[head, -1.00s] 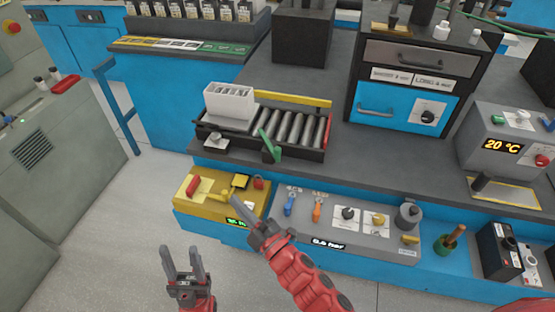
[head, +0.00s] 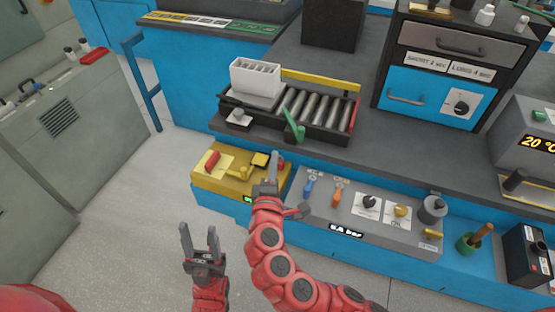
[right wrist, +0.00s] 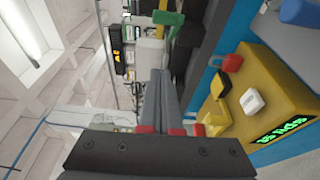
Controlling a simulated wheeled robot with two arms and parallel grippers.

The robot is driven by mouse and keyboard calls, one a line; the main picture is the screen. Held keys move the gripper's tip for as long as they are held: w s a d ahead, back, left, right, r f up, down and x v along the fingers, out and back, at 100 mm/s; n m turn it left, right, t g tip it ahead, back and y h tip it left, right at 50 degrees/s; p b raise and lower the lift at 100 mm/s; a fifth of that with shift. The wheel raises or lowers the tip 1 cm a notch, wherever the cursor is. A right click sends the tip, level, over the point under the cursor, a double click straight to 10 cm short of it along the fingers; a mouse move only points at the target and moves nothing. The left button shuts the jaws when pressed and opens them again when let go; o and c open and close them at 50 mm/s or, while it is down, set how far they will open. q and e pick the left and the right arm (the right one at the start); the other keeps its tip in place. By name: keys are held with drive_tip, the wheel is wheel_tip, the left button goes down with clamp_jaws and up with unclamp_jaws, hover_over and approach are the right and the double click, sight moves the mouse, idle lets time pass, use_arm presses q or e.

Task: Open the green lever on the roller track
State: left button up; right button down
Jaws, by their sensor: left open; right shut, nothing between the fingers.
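The green lever (head: 293,126) stands tilted at the front of the roller track (head: 330,108), on the bench. It also shows at the top of the right wrist view (right wrist: 168,18). My right gripper (head: 275,155) is shut and empty. It is in front of and below the lever, over the yellow box's right end, apart from the lever. Its closed fingers show in the right wrist view (right wrist: 160,85). My left gripper (head: 198,238) is open and empty, low in front of the bench, pointing up.
A white divided bin (head: 256,80) sits on the track's left part. The yellow box (head: 225,179) with a red handle and the grey valve panel (head: 330,207) lie below the bench edge. A drawer cabinet (head: 436,70) stands behind right. The floor at left is clear.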

drive_tip(key=w+d+p, duration=0.2)
drive_tip(key=w+d, duration=0.2)
drive_tip(key=w, duration=0.3)
drive_tip(key=shift+w+p, duration=0.4)
drive_tip(key=shift+d, duration=0.1)
drive_tip(key=shift+r, duration=0.1)
drive_tip(key=shift+d+n+y+p, duration=0.3)
drive_tip(key=shift+y, duration=0.2)
